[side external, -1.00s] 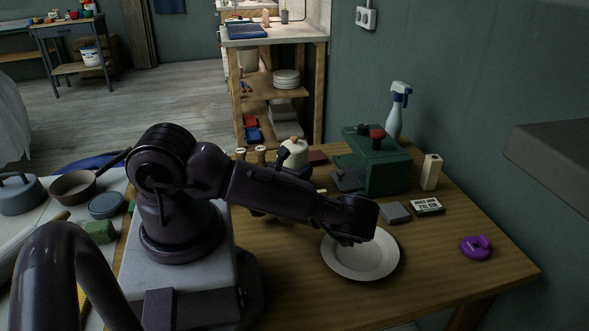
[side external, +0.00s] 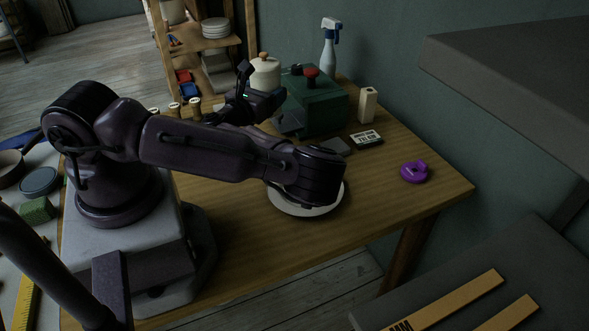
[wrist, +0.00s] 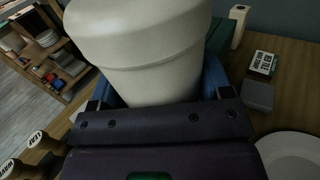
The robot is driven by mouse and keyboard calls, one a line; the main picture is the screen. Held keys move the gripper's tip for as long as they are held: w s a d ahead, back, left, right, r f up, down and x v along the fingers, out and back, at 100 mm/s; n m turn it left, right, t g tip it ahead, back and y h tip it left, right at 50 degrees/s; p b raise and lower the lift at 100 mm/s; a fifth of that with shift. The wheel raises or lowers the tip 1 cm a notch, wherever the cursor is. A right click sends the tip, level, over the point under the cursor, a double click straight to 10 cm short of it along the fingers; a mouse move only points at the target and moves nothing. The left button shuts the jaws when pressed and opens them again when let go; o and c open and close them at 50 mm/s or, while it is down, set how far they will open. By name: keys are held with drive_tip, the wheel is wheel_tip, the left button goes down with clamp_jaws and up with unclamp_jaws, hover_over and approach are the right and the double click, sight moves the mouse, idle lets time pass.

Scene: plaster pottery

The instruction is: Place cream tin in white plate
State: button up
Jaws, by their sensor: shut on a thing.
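The cream tin (side external: 264,77), with a wooden knob on its lid, is beside the green box in the side external view. My gripper (side external: 248,102) is at the tin, partly hiding its lower part. In the wrist view, the cream tin (wrist: 145,50) fills the top middle, and the blue fingers of my gripper (wrist: 162,88) are shut on its two sides. The white plate (side external: 302,212) lies on the table, mostly hidden under my arm. It also shows empty in part at the lower right of the wrist view (wrist: 292,150).
A green box with a red knob (side external: 322,106) stands just right of the tin, with a spray bottle (side external: 329,50) behind. A cream block (side external: 367,105), a labelled box (side external: 367,139), a grey block (side external: 336,146) and a purple object (side external: 414,171) stand to the right. Stamps (side external: 175,110) stand left.

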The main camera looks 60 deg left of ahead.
drive_tip(key=w+d+m+t+h, duration=0.1)
drive_tip(key=w+d+m+h, duration=0.2)
drive_tip(key=d, duration=0.7)
drive_tip(key=w+d+m+t+h, duration=0.15)
drive_tip(key=d+h, duration=0.35)
drive_tip(key=d, duration=0.5)
drive_tip(key=shift+m+t, duration=0.25)
drive_tip(key=shift+m, duration=0.2)
drive_tip(key=f, duration=0.8)
drive_tip(key=shift+s+a+f, duration=0.1)
drive_tip(key=shift+s+a, duration=0.05)
drive_tip(key=shift+s, duration=0.15)
drive_tip(key=o, duration=1.6)
drive_tip(key=shift+f, duration=0.1)
drive_tip(key=shift+c, duration=0.2)
